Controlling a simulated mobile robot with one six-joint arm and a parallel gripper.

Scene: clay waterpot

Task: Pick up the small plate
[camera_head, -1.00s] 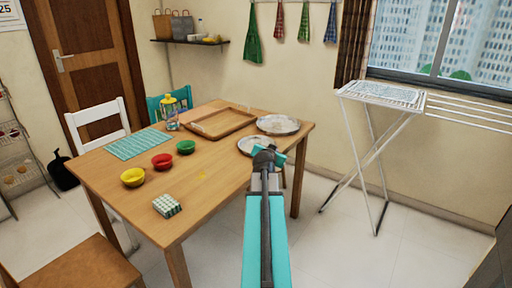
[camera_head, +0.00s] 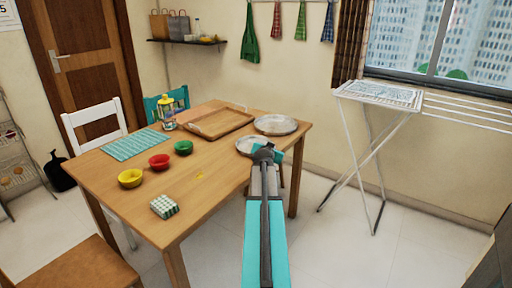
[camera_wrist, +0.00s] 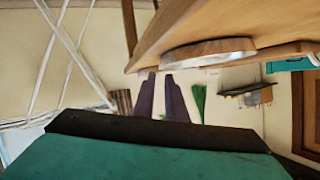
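Two round silvery plates lie on the wooden table near its right end in the head view. The far plate (camera_head: 276,124) is in full view. The near plate (camera_head: 249,145) is partly hidden behind my wrist, so I cannot compare their sizes surely. My gripper (camera_wrist: 160,76) shows two dark fingers apart with a gap between them and nothing held. In the wrist view, which is upside down, a plate (camera_wrist: 205,52) lies on the table close beyond the fingertips. In the head view my arm reaches to the table's right edge, and my fingers are hidden.
A drying rack (camera_head: 378,96) stands right.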

